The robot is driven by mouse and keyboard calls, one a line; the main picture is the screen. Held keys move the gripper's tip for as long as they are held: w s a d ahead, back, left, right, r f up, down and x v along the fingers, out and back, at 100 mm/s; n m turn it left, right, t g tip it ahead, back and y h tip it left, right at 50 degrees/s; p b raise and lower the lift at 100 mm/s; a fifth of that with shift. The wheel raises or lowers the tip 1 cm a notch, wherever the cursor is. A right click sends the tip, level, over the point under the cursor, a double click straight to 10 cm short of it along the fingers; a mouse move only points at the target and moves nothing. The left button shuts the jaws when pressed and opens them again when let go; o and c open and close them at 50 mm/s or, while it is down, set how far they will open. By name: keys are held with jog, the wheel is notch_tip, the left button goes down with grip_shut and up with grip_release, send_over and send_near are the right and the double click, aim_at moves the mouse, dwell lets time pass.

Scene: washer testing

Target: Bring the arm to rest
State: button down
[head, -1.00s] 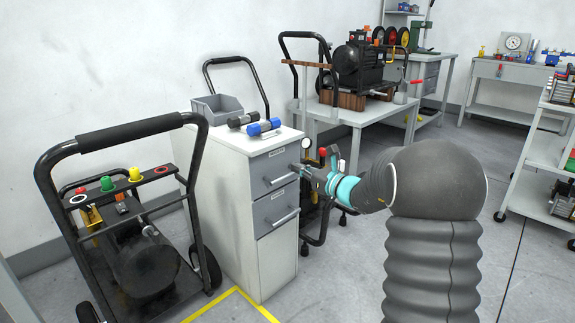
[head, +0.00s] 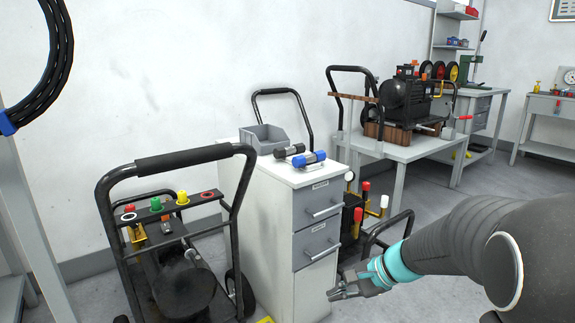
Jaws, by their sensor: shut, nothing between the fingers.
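My arm comes in from the right edge of the head view, with a dark sleeve and a teal band at the wrist. My gripper (head: 345,289) is shut and empty. In the picture it lies over the lower front corner of the white drawer cabinet (head: 262,203), below the two grey drawers. The upper drawer (head: 318,209) and the lower drawer (head: 318,246) both look closed. I cannot tell how far the fingertips are from the cabinet.
A black-framed cart (head: 163,208) with coloured caps stands left of the cabinet. A grey bin (head: 264,139) and a blue-ended cylinder (head: 309,158) sit on the cabinet. A compressor (head: 403,104) stands on a table (head: 392,150) behind. Open floor (head: 440,205) shows at right.

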jog(key=s+d+r+n+t+h+p, duration=0.1)
jog(key=s+r+n+h, duration=0.3)
jog(key=s, duration=0.7)
jog(key=s+d+r+n+t+h+p, duration=0.1)
jog(key=s+d+r+n+h, duration=0.2)
jog(key=s+r+n, duration=0.3)
jog(key=shift+s+r+n+h, duration=0.4)
jog(key=shift+s+n, duration=0.8)
jog(key=shift+s, duration=1.6)
jog(key=shift+d+f, duration=0.1)
